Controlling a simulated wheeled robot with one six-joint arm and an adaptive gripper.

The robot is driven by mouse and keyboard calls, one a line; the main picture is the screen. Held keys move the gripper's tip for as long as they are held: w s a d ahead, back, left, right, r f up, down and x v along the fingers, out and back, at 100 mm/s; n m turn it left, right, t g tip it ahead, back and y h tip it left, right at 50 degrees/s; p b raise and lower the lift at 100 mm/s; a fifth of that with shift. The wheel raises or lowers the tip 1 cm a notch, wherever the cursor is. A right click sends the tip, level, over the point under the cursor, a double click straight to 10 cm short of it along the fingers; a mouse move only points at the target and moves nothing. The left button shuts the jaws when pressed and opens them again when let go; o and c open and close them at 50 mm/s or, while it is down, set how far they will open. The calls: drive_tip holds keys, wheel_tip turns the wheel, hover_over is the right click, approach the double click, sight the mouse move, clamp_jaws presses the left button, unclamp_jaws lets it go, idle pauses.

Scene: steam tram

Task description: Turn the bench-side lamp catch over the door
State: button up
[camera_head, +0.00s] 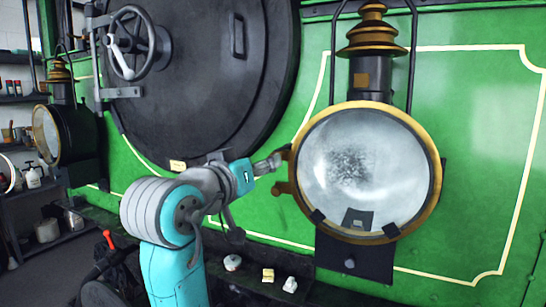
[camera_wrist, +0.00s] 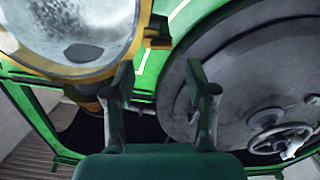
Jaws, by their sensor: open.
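A large lamp (camera_head: 365,172) with a brass rim and clouded round glass is mounted on the green front, at the right of the head view. It also shows in the wrist view (camera_wrist: 70,30), upper left. A brass-brown catch (camera_head: 282,188) sticks out from the left side of its rim; a catch-like tab shows at the rim in the wrist view (camera_wrist: 158,33). My gripper (camera_head: 280,158) is at the left edge of the rim, just above that catch. In the wrist view, its two fingers (camera_wrist: 160,75) are apart with nothing between them. Whether they touch the rim is unclear.
A big dark round door (camera_head: 205,70) with a handwheel (camera_head: 136,45) stands left of the lamp. A second lamp (camera_head: 62,130) is at the far left, by shelves (camera_head: 25,190). Several small items, including a yellow block (camera_head: 268,275), lie on the ledge below my arm.

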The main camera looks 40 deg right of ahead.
drive_tip(key=shift+x, duration=2.7)
clamp_jaws()
